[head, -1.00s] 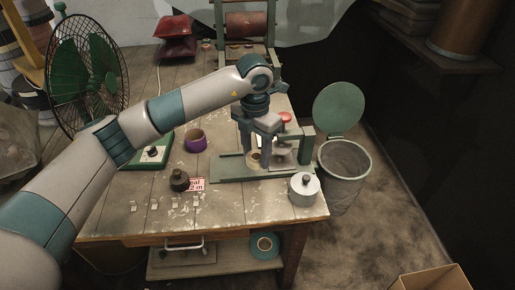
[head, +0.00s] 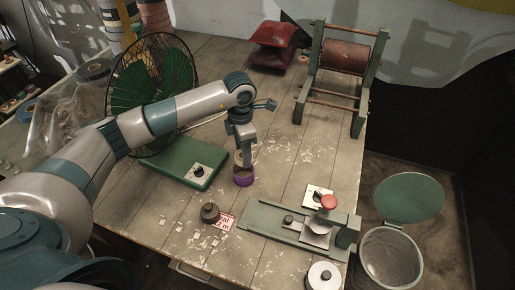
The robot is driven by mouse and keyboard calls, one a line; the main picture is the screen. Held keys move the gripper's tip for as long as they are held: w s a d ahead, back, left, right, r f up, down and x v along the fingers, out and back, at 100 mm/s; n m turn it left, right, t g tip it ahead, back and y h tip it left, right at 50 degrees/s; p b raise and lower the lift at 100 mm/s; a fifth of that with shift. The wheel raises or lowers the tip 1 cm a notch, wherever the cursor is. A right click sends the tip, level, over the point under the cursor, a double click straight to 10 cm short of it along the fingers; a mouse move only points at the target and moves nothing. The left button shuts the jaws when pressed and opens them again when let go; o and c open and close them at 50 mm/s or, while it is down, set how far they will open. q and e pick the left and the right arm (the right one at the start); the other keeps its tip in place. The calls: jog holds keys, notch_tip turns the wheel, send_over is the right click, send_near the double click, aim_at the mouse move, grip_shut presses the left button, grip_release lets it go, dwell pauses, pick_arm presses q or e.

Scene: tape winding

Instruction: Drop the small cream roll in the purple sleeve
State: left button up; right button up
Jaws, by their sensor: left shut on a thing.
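The purple sleeve (head: 243,181) stands upright on the wooden table, near the middle of the head view. My left gripper (head: 244,160) points down right over it, shut on the small cream roll (head: 238,158). The roll shows just above the sleeve's rim, partly hidden by the fingers. I cannot tell whether its lower edge is inside the sleeve. My right gripper is not in view.
A dark weight (head: 210,213), a green box (head: 186,165) and a fan (head: 150,85) are nearby. An open bin (head: 390,257) stands beyond the table.

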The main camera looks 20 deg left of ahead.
pick_arm(q)
jog(key=shift+a, duration=0.15)
jog(key=shift+s, duration=0.1)
jog(key=shift+f+b, duration=1)
jog(key=shift+f, duration=1.15)
jog(key=shift+f, duration=0.1)
dwell(0.3)
jog(key=o, duration=1.5)
jog(key=shift+o, duration=0.2)
